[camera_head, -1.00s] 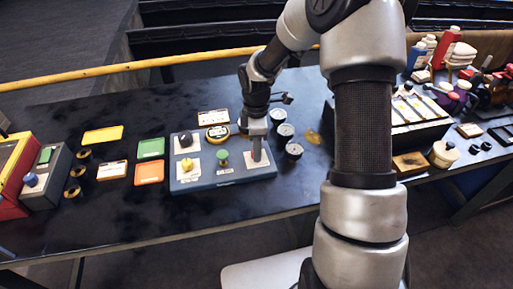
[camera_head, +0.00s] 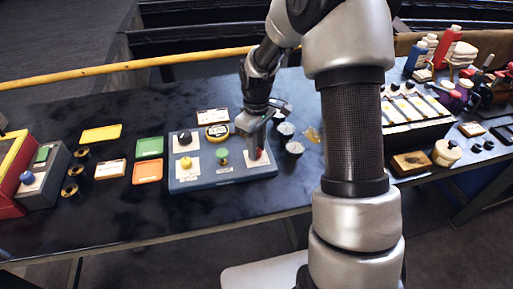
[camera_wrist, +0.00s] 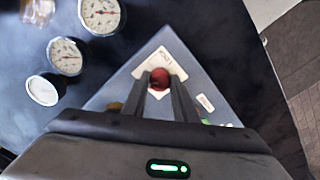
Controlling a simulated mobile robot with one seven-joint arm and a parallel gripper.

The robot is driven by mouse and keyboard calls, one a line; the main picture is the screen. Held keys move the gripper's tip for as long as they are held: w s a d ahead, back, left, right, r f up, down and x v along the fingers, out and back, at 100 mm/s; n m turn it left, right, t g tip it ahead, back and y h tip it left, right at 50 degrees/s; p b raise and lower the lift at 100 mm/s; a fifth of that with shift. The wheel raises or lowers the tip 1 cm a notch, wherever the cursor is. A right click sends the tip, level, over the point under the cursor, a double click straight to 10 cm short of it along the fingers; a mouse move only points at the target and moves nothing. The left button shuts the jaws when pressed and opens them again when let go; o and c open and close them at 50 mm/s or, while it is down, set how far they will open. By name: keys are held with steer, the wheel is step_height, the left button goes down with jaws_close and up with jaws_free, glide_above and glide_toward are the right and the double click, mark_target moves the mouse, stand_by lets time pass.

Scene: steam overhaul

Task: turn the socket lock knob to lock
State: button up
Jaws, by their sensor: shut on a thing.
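The grey-blue control panel (camera_head: 222,178) lies on the dark bench with several knobs on white label plates. A red knob (camera_wrist: 159,78) on a white plate (camera_wrist: 158,62) shows in the wrist view between my fingertips; it also shows small at the panel's right end in the head view (camera_head: 259,154). I take it to be the socket lock knob; its plate's text is too small to read surely. My gripper (camera_wrist: 160,82) comes down from above and is shut on the red knob. The fingers hide part of it.
On the same panel are a black knob (camera_head: 185,138), a green knob (camera_head: 222,154) and a yellow knob (camera_head: 186,162). Several round gauges (camera_head: 286,130) stand just right of the panel. Green and orange trays (camera_head: 149,147) lie to the left.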

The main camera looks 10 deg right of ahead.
steer(key=m, duration=0.4)
steer(key=shift+m+b, duration=0.3)
steer(key=shift+b, duration=0.1)
steer(key=shift+m, duration=2.6)
steer(key=o, duration=1.1)
steer(key=shift+c, duration=0.2)
step_height(320, 180, up, 18)
steer(key=p, duration=0.1)
steer(key=shift+f, duration=0.25)
steer(key=shift+r, duration=0.1)
